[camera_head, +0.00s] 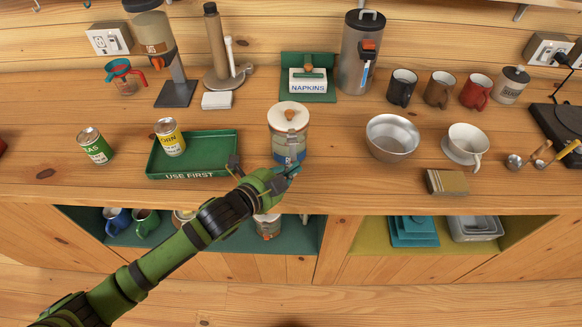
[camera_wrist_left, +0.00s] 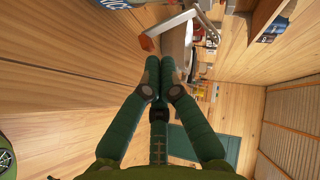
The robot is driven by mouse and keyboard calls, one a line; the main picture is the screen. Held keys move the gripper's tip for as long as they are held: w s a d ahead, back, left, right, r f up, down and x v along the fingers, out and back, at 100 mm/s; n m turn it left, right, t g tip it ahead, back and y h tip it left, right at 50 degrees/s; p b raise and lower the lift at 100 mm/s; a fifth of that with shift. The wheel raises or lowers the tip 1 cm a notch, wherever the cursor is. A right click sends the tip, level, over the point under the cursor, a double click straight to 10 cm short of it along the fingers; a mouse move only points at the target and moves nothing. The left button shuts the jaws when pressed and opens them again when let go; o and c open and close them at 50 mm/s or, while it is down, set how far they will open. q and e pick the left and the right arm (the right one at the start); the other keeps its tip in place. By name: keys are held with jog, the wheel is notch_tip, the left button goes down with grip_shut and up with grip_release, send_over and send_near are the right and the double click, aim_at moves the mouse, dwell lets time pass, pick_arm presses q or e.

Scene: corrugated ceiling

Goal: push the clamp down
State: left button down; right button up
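A glass jar (camera_head: 289,125) with a pale lid and a round wooden knob stands near the counter's front edge, right of the green tray. It has a blue label. A grey metal wire clamp (camera_wrist_left: 172,22) with an orange-brown end piece shows in the left wrist view, just beyond my fingertips. Whether it is up or down is unclear. My left gripper (camera_head: 286,172) is at the jar's lower front in the head view. In the left wrist view its green fingers (camera_wrist_left: 160,62) meet at the tips with nothing visible between them. Contact with the clamp is unclear. My right gripper is out of view.
The green "USE FIRST" tray (camera_head: 215,150) with a yellow can (camera_head: 170,138) lies left of the jar. A metal bowl (camera_head: 392,137) and a white cup (camera_head: 466,143) stand to the right. A napkin holder (camera_head: 309,82) is behind. Open shelves lie below the counter.

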pick_arm(q)
jog(key=shift+f, duration=0.15)
jog(key=f+m+t+b, duration=0.1)
jog(key=b, duration=0.2)
jog(key=w+f+m+t+h+b, duration=0.1)
jog(key=b, duration=0.2)
jog(key=f+m+t+b, duration=0.1)
jog(key=b, duration=0.3)
jog(key=shift+w+a, duration=0.15)
jog(key=shift+w, duration=0.1)
jog(key=shift+w+r+t+h+b, duration=0.15)
jog(key=shift+t+h+b, duration=0.15)
jog(key=shift+b, duration=0.1)
jog(key=shift+r, duration=0.1)
